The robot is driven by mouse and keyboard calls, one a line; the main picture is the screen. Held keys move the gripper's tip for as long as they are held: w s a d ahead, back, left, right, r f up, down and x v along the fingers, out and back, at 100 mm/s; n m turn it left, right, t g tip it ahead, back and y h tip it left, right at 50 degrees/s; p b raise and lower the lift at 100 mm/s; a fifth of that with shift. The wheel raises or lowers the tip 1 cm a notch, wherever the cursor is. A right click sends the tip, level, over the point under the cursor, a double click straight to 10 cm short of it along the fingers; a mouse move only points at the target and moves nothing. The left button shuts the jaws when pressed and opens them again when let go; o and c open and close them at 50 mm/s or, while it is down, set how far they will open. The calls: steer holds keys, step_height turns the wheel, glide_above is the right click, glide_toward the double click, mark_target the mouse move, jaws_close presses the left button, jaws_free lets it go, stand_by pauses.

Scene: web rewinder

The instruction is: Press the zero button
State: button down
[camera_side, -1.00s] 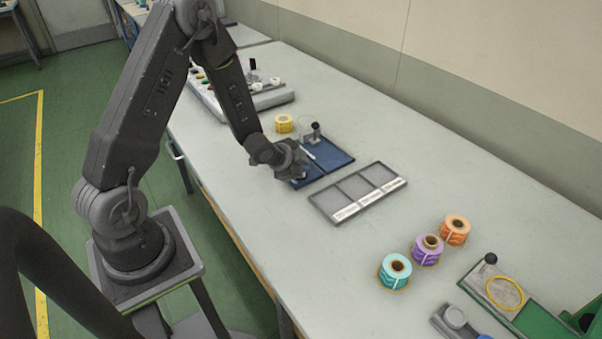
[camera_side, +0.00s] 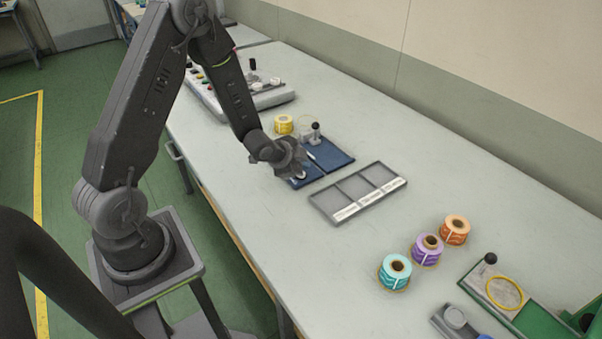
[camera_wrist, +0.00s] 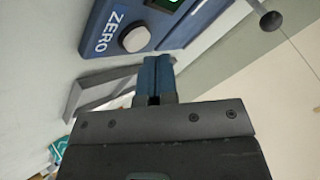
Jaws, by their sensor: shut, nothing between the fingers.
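The zero button is a pale rounded button (camera_wrist: 136,39) on a blue panel, beside a label reading ZERO (camera_wrist: 106,33) in the wrist view. In the side view the blue device (camera_side: 330,157) lies on the bench with my gripper (camera_side: 298,172) low over its near left part. In the wrist view my gripper (camera_wrist: 154,82) has its blue fingertips together and empty. The tips appear just below the button in the picture and apart from it. The exact height of the tips above the panel cannot be told.
A grey three-part tray (camera_side: 358,192) lies right of the blue device. A yellow roll (camera_side: 284,124) and a black-knobbed lever (camera_side: 315,131) stand behind it. Teal (camera_side: 396,270), purple (camera_side: 427,249) and orange rolls (camera_side: 455,230) stand further right. A control panel (camera_side: 262,98) is at the back.

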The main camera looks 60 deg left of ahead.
steer(key=shift+r, duration=0.2)
steer(key=shift+r, duration=0.1)
steer(key=shift+r, duration=2.45)
step_height(320, 180, up, 8)
steer(key=s+d+n+y, duration=0.1)
steer(key=s+d+n, duration=0.1)
steer(key=s+d, duration=0.1)
steer(key=s+d+r+n+g, duration=0.1)
steer(key=s+d+r+n, duration=0.1)
steer(key=s, duration=0.4)
steer(key=s+d+r+n+g+h, duration=0.1)
steer(key=s+d+r+n, duration=0.1)
steer(key=s+d+r, duration=0.3)
steer(key=s+d+r+n+g+h, duration=0.1)
steer(key=s+d+r, duration=0.3)
steer(key=s, duration=0.5)
steer(key=shift+r+n+g, duration=0.3)
steer(key=shift+r+n, duration=0.1)
steer(key=shift+r, duration=0.4)
